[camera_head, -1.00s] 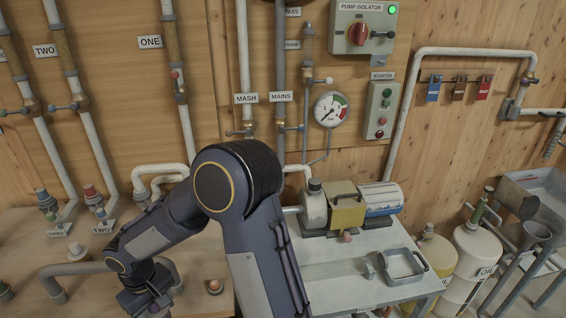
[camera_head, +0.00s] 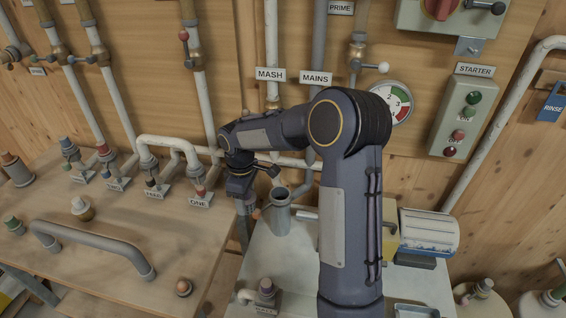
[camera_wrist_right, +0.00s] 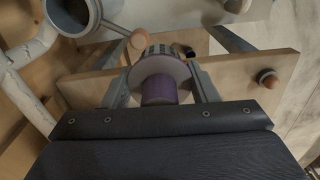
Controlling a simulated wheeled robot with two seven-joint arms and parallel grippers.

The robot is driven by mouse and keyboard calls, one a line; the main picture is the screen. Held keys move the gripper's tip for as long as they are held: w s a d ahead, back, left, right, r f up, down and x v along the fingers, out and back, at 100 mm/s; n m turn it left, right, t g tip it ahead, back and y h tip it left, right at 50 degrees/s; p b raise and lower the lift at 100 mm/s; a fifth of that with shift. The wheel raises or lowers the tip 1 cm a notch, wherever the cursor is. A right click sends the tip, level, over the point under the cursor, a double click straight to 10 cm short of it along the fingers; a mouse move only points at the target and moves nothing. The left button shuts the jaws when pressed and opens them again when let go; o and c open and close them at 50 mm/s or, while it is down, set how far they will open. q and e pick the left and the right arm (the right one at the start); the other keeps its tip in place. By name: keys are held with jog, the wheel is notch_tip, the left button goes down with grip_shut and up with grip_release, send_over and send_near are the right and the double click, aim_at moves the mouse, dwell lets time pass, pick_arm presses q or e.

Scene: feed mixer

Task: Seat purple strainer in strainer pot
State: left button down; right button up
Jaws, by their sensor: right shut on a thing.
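The purple strainer (camera_wrist_right: 160,88) sits between the fingers of my right gripper (camera_wrist_right: 160,75) in the right wrist view. It has a purple grip, a pale round flange and a slotted end pointing away from the wrist. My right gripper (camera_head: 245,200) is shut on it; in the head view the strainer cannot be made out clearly. The strainer pot (camera_head: 281,212), a grey open cylinder, stands upright on the pale bench just right of my gripper. In the right wrist view the pot (camera_wrist_right: 76,14) is at the upper left, apart from the strainer. My left gripper is not in view.
A grey pipe (camera_head: 90,240) and a small knob (camera_head: 183,288) are on the wooden bench (camera_head: 140,215) at left. Labelled pipe stubs stand behind. A lidded fitting (camera_head: 265,292) is on the pale bench (camera_head: 290,255). My right arm hides part of the pump.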

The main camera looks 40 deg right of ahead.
jog(key=w+d+r+n, duration=0.1)
jog(key=d+r+n, duration=0.3)
jog(key=d, duration=0.9)
jog(key=n, duration=0.3)
jog(key=shift+n, duration=0.4)
notch_tip(320, 180, down, 6)
jog(key=b, duration=0.3)
jog(key=shift+r+p, duration=0.1)
jog(key=shift+p, duration=0.25)
dwell(0.8)
